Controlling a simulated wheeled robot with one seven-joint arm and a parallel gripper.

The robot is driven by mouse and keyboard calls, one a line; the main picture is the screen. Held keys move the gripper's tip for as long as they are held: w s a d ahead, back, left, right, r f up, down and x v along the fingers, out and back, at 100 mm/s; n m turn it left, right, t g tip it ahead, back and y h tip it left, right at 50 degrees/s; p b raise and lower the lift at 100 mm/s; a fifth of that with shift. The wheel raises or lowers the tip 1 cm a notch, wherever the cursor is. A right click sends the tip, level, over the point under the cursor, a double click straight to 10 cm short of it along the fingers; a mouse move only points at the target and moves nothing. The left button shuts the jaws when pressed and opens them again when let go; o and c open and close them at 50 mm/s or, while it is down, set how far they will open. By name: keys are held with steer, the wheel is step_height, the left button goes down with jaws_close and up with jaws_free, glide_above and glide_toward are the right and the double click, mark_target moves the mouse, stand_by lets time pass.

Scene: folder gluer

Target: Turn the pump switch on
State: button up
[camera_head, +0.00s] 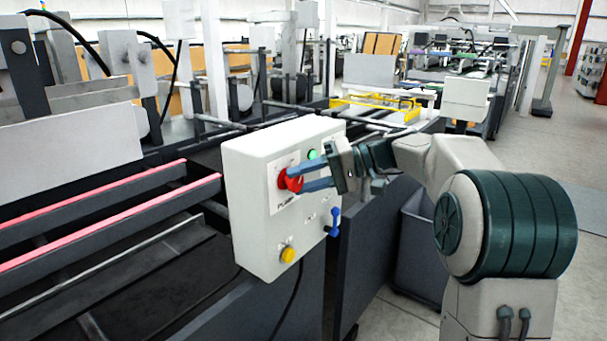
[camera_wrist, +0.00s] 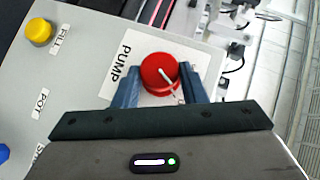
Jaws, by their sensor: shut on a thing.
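The pump switch is a red round knob (camera_head: 290,180) on a white plate marked PUMP, on the front of a white control box (camera_head: 248,235). In the wrist view the knob (camera_wrist: 160,72) shows a white pointer line slanting toward the lower right. My gripper (camera_head: 304,178) reaches it from the right. In the wrist view its two blue fingers (camera_wrist: 158,87) lie on either side of the knob and are shut on it. The lower edge of the knob is partly hidden by my gripper.
The box also carries a green button (camera_head: 312,154), a blue lever (camera_head: 333,222) and a yellow knob (camera_head: 288,254). Machine rails with red edges (camera_head: 110,215) run to the left. A grey bin (camera_head: 420,250) stands below my arm. Open floor lies at right.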

steer(key=shift+m+y, duration=0.3)
steer(key=shift+y, duration=0.1)
stand_by(0.3)
steer(key=o, duration=1)
steer(key=shift+c, duration=0.2)
steer(key=shift+d, duration=0.15)
steer(key=v, duration=1.3)
steer(key=shift+w+d, duration=0.25)
steer(key=shift+d, duration=0.05)
steer(key=shift+r, duration=0.1)
